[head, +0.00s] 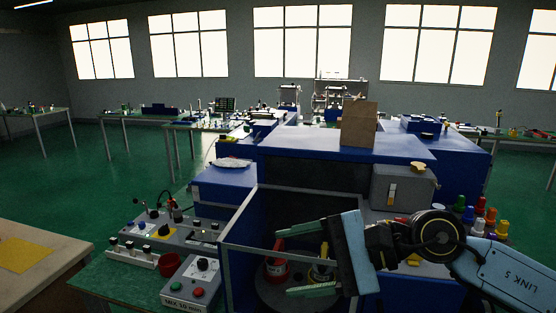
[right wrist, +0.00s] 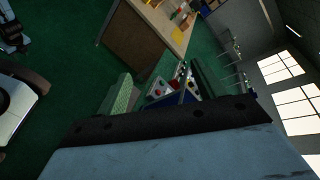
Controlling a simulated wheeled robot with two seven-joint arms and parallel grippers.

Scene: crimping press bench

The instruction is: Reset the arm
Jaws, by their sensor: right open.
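My right arm comes in from the right in the head view. Its right gripper (head: 283,263) is open, with two green fingers spread apart and pointing left. The fingers are in front of the open-fronted blue press bay, and nothing shows between them in their grip. In the right wrist view the same gripper (right wrist: 160,88) shows its two green fingers wide apart with no object held. My left gripper does not show in the head view.
A control panel (head: 165,233) and a grey button box (head: 192,283) stand left of the bay. A red container (head: 276,270) sits inside it. Several coloured bottles (head: 478,214) stand at the right. A cardboard box (head: 359,124) rests on the blue press housing (head: 300,139). A wooden table (head: 40,250) is at lower left.

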